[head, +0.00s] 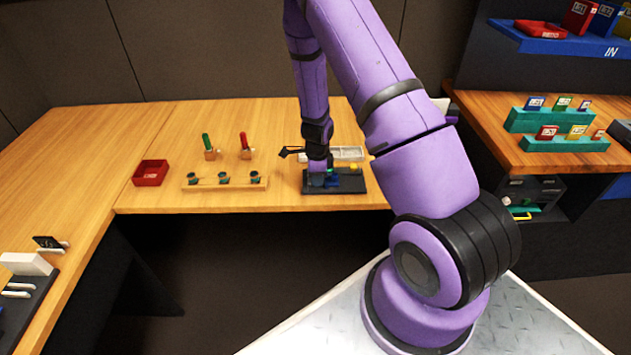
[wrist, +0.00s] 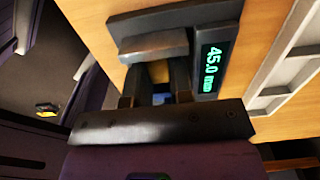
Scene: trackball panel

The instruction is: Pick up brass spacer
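My gripper (wrist: 156,92) points down at a dark gauge (wrist: 226,30) with a lit display reading 45.0 mm. Its two dark fingers stand a little apart, in front of the gauge's grey bar (wrist: 150,46). A brass-coloured patch (wrist: 158,71) shows between the fingers, with a small blue patch below it. I cannot tell whether the patch is the brass spacer, or whether the fingers touch it. In the head view the gripper (head: 318,170) is low over the gauge's dark base (head: 350,187), and a small yellow piece (head: 354,167) shows at the base's right.
A pale compartment tray (head: 347,153) lies behind the gauge; it also shows in the wrist view (wrist: 290,65). To the left are a wooden rack (head: 225,186) with several dark pieces, red and green-handled tools, and a red tray (head: 150,173). Bare table lies between them.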

